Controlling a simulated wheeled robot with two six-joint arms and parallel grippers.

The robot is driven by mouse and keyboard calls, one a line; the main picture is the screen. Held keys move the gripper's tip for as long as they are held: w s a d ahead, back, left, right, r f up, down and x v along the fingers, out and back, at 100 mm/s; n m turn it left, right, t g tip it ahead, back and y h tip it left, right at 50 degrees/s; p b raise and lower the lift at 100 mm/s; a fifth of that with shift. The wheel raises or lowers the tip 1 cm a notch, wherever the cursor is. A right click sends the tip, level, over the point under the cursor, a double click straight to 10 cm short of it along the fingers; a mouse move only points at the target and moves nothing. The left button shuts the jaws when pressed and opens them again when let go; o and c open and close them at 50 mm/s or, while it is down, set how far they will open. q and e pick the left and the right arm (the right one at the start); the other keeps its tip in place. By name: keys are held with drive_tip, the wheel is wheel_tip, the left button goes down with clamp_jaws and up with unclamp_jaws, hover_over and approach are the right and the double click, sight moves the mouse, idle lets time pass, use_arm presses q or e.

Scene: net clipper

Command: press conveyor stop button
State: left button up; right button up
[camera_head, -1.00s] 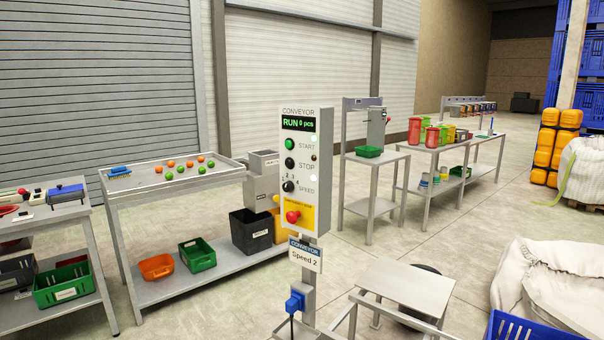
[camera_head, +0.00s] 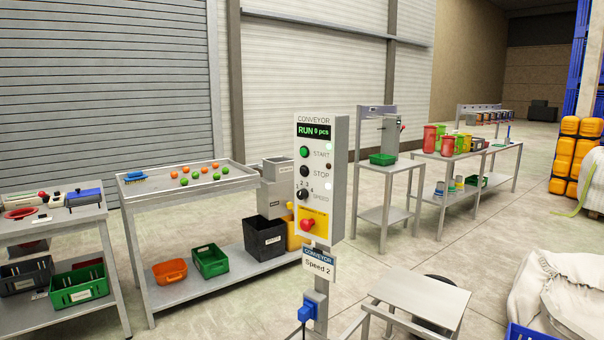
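The conveyor control panel (camera_head: 319,180) stands upright on a post right of the picture's middle. Its display (camera_head: 313,131) reads RUN 0 pcs. Below it are the green START button (camera_head: 304,152), the black STOP button (camera_head: 304,172) and the black speed knob (camera_head: 303,194). A red emergency button (camera_head: 307,225) sits on a yellow plate at the bottom. A sign (camera_head: 319,264) under the panel reads Conveyor, Speed 2. Neither of my grippers is in view.
A small metal table (camera_head: 420,297) stands at the front right, beside a white sack (camera_head: 550,285). Open floor (camera_head: 480,240) lies behind it.

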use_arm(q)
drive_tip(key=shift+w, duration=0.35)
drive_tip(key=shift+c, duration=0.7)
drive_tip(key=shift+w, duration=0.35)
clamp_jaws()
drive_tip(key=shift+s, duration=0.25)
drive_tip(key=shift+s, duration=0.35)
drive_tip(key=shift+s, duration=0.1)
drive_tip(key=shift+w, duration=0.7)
